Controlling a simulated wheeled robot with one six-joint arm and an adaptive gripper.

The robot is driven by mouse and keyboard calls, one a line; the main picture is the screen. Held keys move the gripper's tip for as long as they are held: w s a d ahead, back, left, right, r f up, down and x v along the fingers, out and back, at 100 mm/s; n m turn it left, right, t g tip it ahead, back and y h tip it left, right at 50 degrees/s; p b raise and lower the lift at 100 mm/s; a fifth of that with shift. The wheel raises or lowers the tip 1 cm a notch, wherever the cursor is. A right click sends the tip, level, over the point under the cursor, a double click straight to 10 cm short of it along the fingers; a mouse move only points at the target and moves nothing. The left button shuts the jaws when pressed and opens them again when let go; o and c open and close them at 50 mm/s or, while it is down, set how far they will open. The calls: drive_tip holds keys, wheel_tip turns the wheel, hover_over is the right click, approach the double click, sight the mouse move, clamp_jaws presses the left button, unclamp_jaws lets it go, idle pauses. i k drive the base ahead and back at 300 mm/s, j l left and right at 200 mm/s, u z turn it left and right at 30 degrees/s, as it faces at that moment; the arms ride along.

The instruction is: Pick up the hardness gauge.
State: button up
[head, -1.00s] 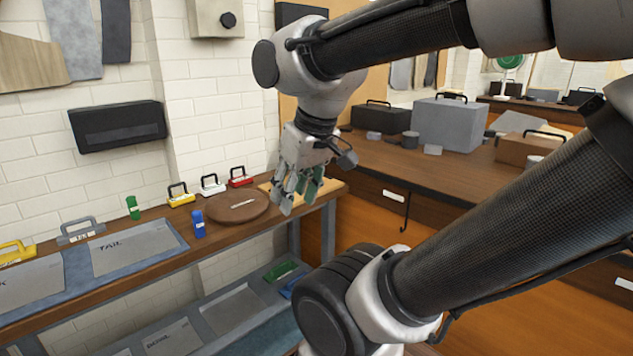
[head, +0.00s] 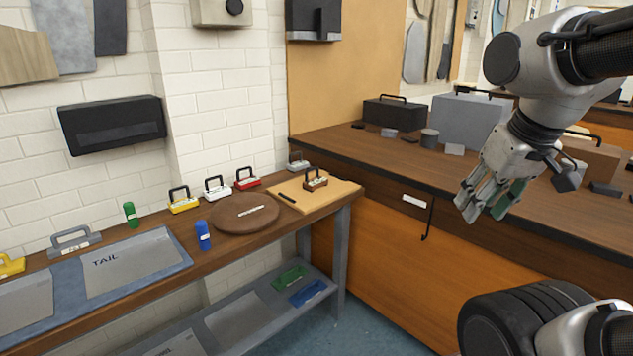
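I cannot tell which object is the hardness gauge, as the small labels are not readable. Handled pieces stand along the back of the left bench: yellow (head: 183,204), white (head: 217,191), red (head: 247,182) and grey (head: 298,164). A brown handled piece (head: 315,183) stands on a light wooden board (head: 342,190). A blue cylinder (head: 203,235) and a green cylinder (head: 130,215) stand further left. My gripper (head: 485,210) is in the air at the right, well apart from these pieces. A green part shows at its fingers; whether it is held is unclear.
A round brown disc (head: 238,219) lies beside the board. The lower shelf holds green (head: 289,278) and blue (head: 307,292) pieces. The right bench (head: 350,148) carries grey and black boxes. Its hook (head: 427,225) sticks out in front.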

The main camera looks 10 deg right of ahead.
sight(311, 185)
drive_tip(key=u, duration=1.8)
drive_tip(key=z, duration=0.45)
drive_tip(key=i+l+z, duration=0.75)
drive_tip(key=l, duration=0.2)
drive_tip(key=i+l+z, duration=0.1)
drive_tip(key=i+l, duration=0.7)
